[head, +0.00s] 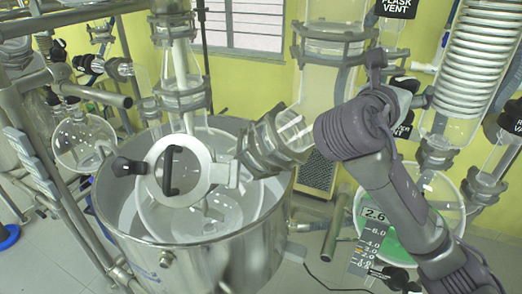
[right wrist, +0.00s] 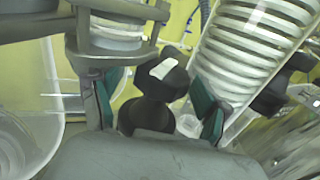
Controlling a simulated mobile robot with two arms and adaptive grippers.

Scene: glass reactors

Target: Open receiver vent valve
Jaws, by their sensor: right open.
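In the right wrist view, a black valve knob (right wrist: 165,75) with a white mark on it sits between my two fingers, on a dark valve body (right wrist: 150,112). My right gripper (right wrist: 155,105) is open, with a green-padded finger on each side of the valve and no clear contact. In the head view, my right gripper (head: 400,78) reaches in at the upper right, by a black label (head: 398,47) that ends in "VENT". The valve is mostly hidden there behind the gripper and wrist. My left gripper is not in view.
A coiled glass condenser (head: 478,60) stands close to the right of the gripper. A glass column (head: 330,55) stands to its left. Below is a round flask (head: 432,195) with green liquid and a scale reading 2.6. A large steel vessel (head: 200,262) fills the middle left.

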